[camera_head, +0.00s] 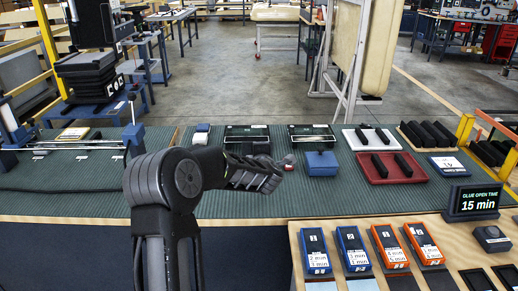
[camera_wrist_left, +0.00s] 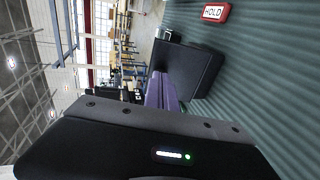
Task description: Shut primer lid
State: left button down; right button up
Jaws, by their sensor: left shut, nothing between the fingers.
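No lid in view can be clearly read as the primer lid. A small blue box (camera_head: 320,164) with a closed-looking top stands on the green ribbed mat, just right of my left gripper; I cannot tell whether it is the primer container. In the left wrist view a dark block (camera_wrist_left: 185,70) stands beyond the wrist. My right gripper is not in view.
Two dark trays (camera_head: 247,134) (camera_head: 312,133) stand behind. A red tray (camera_head: 390,168) with black bars lies to the right. Blue and orange timed boxes (camera_head: 352,248) (camera_head: 388,246) stand on the front wooden table. A HOLD sign (camera_wrist_left: 215,12) lies on the mat.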

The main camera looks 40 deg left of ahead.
pick_arm(q)
jog(key=w+a+p, duration=0.1)
jog(key=p, duration=0.1)
jog(key=w+a+r+g+h+p, duration=0.1)
jog(key=p, duration=0.1)
jog(key=shift+w+p, duration=0.25)
jog(key=shift+p, duration=0.05)
jog(key=shift+r+x, duration=0.25)
jog(key=shift+x, duration=0.9)
jog(key=x, duration=0.2)
jog(key=shift+w+a+p, duration=0.2)
jog(key=shift+w+p, duration=0.05)
jog(key=shift+p, duration=0.05)
jog(key=shift+x, duration=1.35)
jog(key=shift+w+a+f, duration=0.25)
jog(key=shift+w+f, duration=0.15)
jog(key=shift+f, duration=0.3)
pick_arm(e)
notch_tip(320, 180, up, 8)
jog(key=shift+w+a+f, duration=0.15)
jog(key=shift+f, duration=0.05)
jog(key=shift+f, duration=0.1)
